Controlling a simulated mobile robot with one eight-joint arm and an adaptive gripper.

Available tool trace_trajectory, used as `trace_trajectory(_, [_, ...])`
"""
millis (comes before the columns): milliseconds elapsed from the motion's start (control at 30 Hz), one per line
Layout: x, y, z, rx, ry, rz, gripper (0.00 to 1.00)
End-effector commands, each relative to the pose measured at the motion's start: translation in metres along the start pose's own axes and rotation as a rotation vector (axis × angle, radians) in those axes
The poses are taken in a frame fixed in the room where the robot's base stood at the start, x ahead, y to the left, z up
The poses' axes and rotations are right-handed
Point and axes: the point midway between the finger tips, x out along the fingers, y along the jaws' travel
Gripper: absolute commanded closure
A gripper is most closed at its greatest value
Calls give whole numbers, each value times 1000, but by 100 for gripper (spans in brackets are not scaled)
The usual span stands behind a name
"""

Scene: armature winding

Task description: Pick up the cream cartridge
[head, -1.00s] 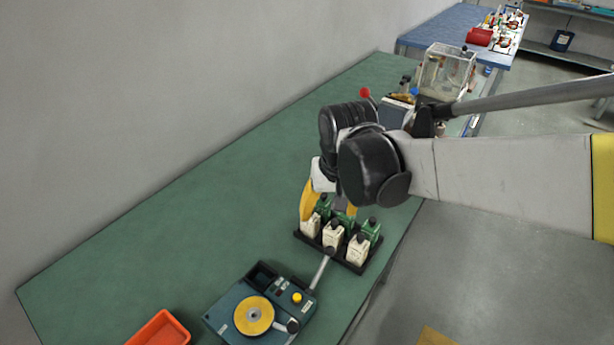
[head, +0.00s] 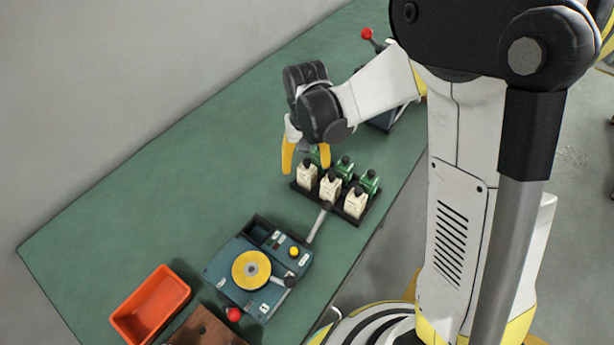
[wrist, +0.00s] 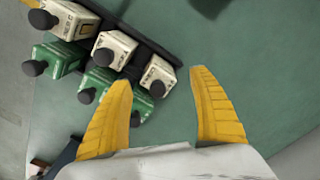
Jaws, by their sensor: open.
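Three cream cartridges with dark caps stand in a front row in a black rack (head: 345,217): a left one (head: 307,178), a middle one (head: 330,187) and a right one (head: 355,204). Several green cartridges (head: 370,183) stand behind them. My gripper (head: 306,168) is open and empty above the rack's left end, its yellow fingers spread. In the wrist view the end cream cartridge (wrist: 158,76) shows between the fingertips, closer to the left finger. Whether a finger touches it I cannot tell. The other cream ones (wrist: 115,48) lie further left.
A teal machine with a yellow disc (head: 251,270) stands in front of the rack, its rod (head: 318,225) reaching toward the rack. An orange bin (head: 151,303) and a brown wooden block (head: 205,330) are at the lower left. The green table (head: 200,190) is clear left of the rack.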

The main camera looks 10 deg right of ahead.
Motion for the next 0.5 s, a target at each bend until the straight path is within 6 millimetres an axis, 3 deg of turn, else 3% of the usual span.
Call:
trace_trajectory(200, [38,3,-2,0,0,0,29])
trace_trajectory(467, [40,3,-2,0,0,0,29])
trace_trajectory(500, [40,3,-2,0,0,0,40])
